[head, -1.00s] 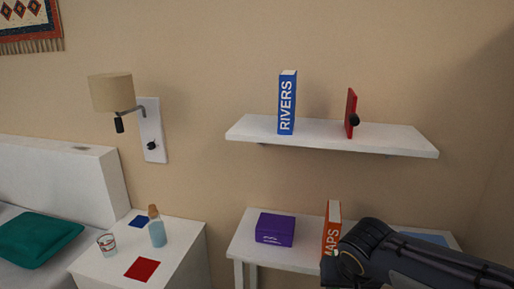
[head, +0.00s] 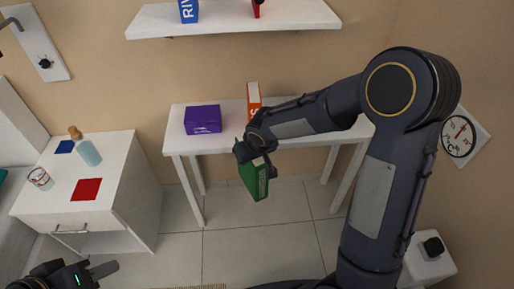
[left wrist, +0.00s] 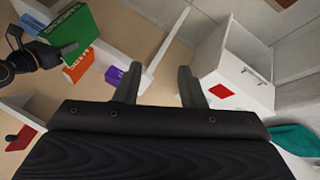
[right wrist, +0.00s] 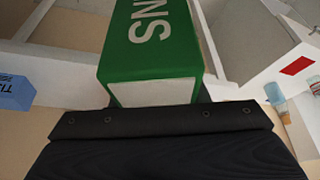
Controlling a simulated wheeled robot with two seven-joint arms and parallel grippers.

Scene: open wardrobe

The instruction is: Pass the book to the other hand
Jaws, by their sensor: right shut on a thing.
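The green book (head: 255,178) hangs in my right gripper (head: 252,150), tilted, in front of the desk and above the floor. In the right wrist view the green book (right wrist: 152,40) fills the space between the fingers, which are mostly hidden by it. In the left wrist view the book (left wrist: 70,28) shows at the upper left with the right gripper beside it. My left gripper (head: 95,274) is at the bottom left of the head view, well apart from the book. In the left wrist view its two fingers (left wrist: 160,85) are spread with nothing between them.
A white desk (head: 220,144) bears a purple box (head: 203,119) and an orange book (head: 254,98). A white nightstand (head: 120,180) with a bottle (head: 88,150), a glass (head: 40,178) and a red square (head: 86,189) stands left. A wall shelf (head: 230,22) is above. Floor between is clear.

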